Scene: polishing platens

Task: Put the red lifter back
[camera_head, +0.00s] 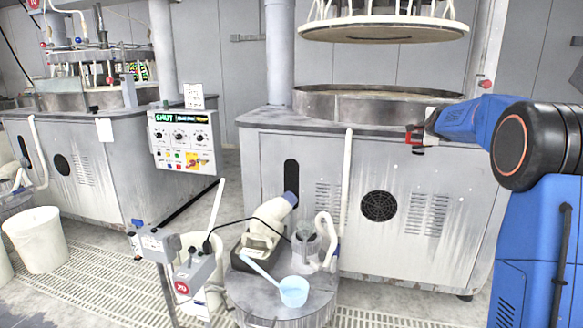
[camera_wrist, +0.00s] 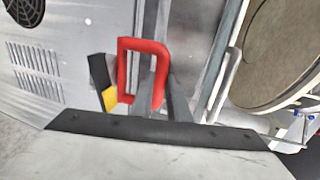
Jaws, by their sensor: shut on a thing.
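The red lifter (camera_wrist: 127,72) shows in the wrist view as a red rectangular loop. The two grey fingers of my gripper (camera_wrist: 170,98) are shut on its right side. A small red part of the lifter (camera_head: 415,137) shows in the head view at the end of my blue arm. There my gripper (camera_head: 418,141) is in front of the right-hand machine, around the height of its top edge. The fingers hide part of the lifter, and its lower end is hard to make out.
In the wrist view a black and yellow piece (camera_wrist: 105,85) is just left of the lifter. The round platen (camera_wrist: 275,50) is at right. In the head view, the right-hand machine (camera_head: 290,150) stands behind a round stand (camera_head: 250,300) bearing a bottle and a pale blue ladle (camera_head: 293,291).

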